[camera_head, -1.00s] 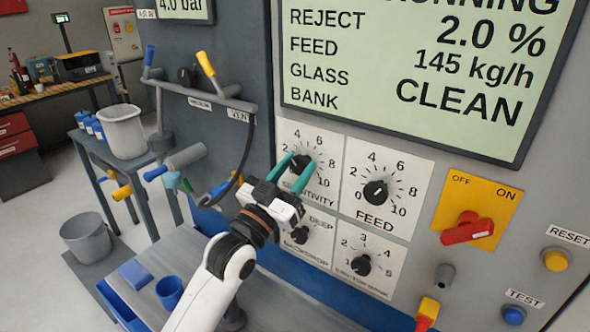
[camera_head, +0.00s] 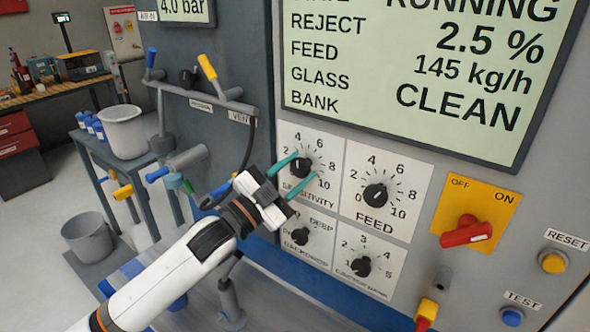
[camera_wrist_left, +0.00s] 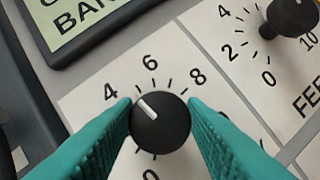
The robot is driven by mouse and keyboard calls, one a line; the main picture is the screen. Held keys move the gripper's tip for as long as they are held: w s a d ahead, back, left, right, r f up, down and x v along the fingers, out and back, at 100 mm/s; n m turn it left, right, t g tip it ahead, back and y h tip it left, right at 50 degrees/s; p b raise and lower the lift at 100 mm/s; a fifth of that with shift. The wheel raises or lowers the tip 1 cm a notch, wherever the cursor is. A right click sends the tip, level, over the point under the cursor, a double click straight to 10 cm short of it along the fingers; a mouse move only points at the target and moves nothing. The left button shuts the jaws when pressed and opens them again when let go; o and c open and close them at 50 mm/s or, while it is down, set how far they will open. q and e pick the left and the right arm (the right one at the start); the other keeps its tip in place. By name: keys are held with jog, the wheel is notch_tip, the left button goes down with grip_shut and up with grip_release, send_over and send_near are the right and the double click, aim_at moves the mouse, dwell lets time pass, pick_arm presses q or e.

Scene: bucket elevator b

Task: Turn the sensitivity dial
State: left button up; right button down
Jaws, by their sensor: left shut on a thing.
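The sensitivity dial (camera_head: 300,168) is a round black knob on a white plate, upper left of the dial group on the grey panel. In the wrist view the dial (camera_wrist_left: 160,125) fills the middle, its white pointer aimed between 4 and 6. My left gripper (camera_head: 299,170) has two teal fingers. The gripper (camera_wrist_left: 160,128) is shut on the dial, one finger on each side of the knob. The fingers hide part of the scale. My right gripper is not in view.
The feed dial (camera_head: 375,194) is just right, and the backdrop dial (camera_head: 299,236) just below. A screen (camera_head: 420,70) above reads reject 2.5 % and CLEAN. A red switch (camera_head: 467,232) on a yellow plate is farther right. A pipe frame with valve handles (camera_head: 205,95) stands left.

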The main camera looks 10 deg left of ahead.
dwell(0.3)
pick_arm(q)
jog(key=o, duration=1)
jog(key=b+v, duration=0.4)
jog(key=v, duration=0.8)
jog(key=shift+a, duration=0.1)
